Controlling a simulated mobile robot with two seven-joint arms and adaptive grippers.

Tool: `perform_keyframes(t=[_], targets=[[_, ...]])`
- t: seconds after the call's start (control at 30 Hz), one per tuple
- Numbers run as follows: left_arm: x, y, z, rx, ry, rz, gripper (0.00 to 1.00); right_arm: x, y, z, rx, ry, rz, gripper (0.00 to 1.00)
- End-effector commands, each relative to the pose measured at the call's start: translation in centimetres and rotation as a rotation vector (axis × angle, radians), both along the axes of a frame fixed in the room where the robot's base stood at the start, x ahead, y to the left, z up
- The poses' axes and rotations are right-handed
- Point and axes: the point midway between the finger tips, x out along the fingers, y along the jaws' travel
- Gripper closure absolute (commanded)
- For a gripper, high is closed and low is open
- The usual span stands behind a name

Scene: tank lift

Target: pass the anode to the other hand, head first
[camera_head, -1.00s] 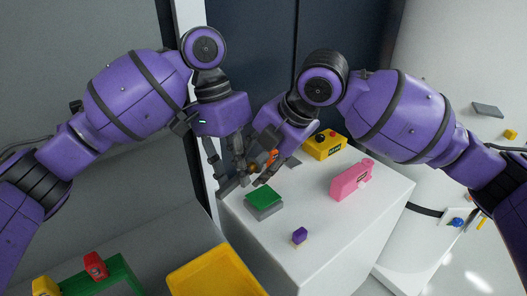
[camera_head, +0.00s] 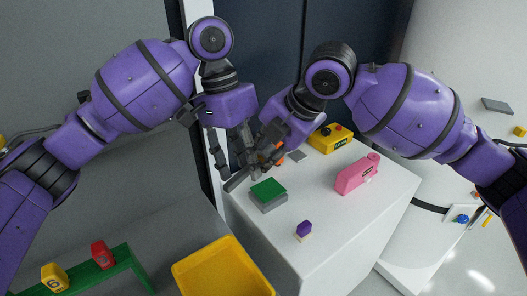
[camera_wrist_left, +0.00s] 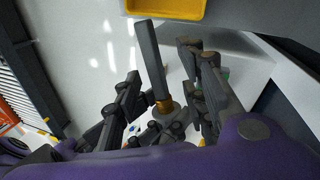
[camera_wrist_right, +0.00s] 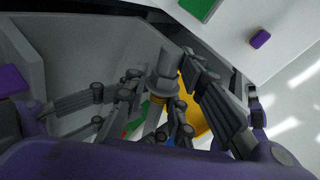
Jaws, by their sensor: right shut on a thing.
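The anode is a long dark grey rod (camera_wrist_left: 151,62) with a brass collar and a wider grey head (camera_wrist_right: 161,86). In the head view its rod (camera_head: 236,181) sticks out toward the lower left below the grippers. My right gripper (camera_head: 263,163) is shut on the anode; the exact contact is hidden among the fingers. My left gripper (camera_head: 229,163) is open, close beside the right one. In the left wrist view the anode lies between the left fingers, head end nearer that wrist. I cannot tell whether they touch it.
Below the grippers a white cabinet (camera_head: 340,222) carries a green-topped block (camera_head: 268,190), a purple piece (camera_head: 304,229), a pink object (camera_head: 356,174) and a yellow box (camera_head: 330,139). A yellow bin (camera_head: 183,268) and a green stand (camera_head: 95,274) are lower left. The grippers' fingers crowd together.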

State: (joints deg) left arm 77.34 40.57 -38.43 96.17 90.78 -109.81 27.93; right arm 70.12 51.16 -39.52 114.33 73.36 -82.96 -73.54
Motion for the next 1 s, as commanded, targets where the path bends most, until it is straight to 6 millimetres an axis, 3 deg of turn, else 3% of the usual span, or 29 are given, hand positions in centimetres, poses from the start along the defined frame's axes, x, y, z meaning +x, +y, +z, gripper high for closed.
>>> perform_keyframes(t=[0.27,0.7,1.0], targets=[[0.3,0.2,1.4,-0.001,-0.003,0.001,0.61,0.0,0.0,0.1,0.001,-0.002,-0.001,1.00],[1.8,2.0,9.8,0.001,-0.003,0.001,0.61,0.0,0.0,0.1,0.002,-0.002,-0.001,1.00],[2.1,2.3,11.6,0.000,0.000,0.001,0.61,0.0,0.0,0.1,0.002,-0.001,0.000,1.00]])
